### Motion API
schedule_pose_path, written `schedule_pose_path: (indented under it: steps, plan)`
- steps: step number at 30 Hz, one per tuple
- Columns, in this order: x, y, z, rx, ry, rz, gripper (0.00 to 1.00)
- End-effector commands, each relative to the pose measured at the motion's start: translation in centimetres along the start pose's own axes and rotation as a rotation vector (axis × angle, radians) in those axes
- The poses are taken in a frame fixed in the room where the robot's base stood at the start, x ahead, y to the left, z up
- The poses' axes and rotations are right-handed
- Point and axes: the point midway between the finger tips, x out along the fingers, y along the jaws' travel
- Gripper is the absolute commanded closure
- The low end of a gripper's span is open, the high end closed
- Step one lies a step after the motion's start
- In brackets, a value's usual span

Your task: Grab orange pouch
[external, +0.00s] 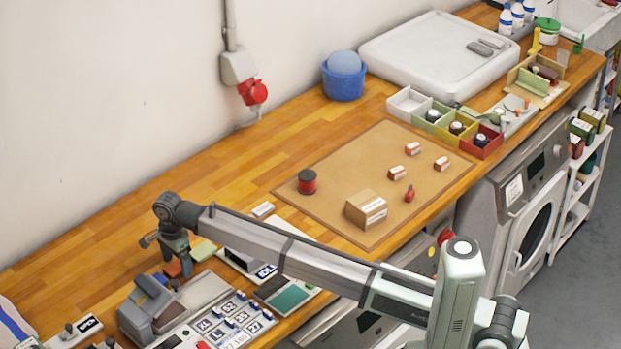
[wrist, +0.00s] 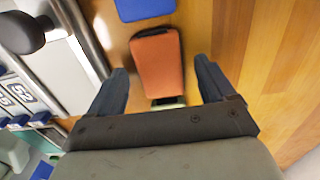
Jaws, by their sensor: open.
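The orange pouch (wrist: 157,66) lies on the wooden counter in the wrist view, a flat, rounded orange-red block. My gripper (wrist: 160,80) is open, with one dark finger on each side of the pouch and apart from it. In the external view my gripper (external: 174,283) points down at the counter's left part, and a small part of the pouch (external: 173,269) shows beside its fingers. The pouch is partly hidden there by the gripper.
A blue flat item (wrist: 145,9) lies just beyond the pouch. A grey device (external: 150,308) and a panel of numbered tags (external: 230,318) stand close by. A light green item (external: 203,250) lies beside the gripper. Bare wood (wrist: 285,60) is free on the wrist view's right.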

Motion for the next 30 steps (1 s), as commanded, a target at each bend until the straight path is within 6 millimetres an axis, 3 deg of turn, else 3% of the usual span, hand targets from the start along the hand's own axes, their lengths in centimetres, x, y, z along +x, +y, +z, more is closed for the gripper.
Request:
schedule_pose_path:
  steps: [8, 26, 30]
  plan:
    - [0.45, -0.01, 0.01, 0.000, 0.000, 0.000, 0.18]
    - [0.42, -0.01, 0.00, 0.000, 0.000, 0.000, 0.75]
    - [0.41, -0.01, 0.01, 0.000, 0.000, 0.000, 0.78]
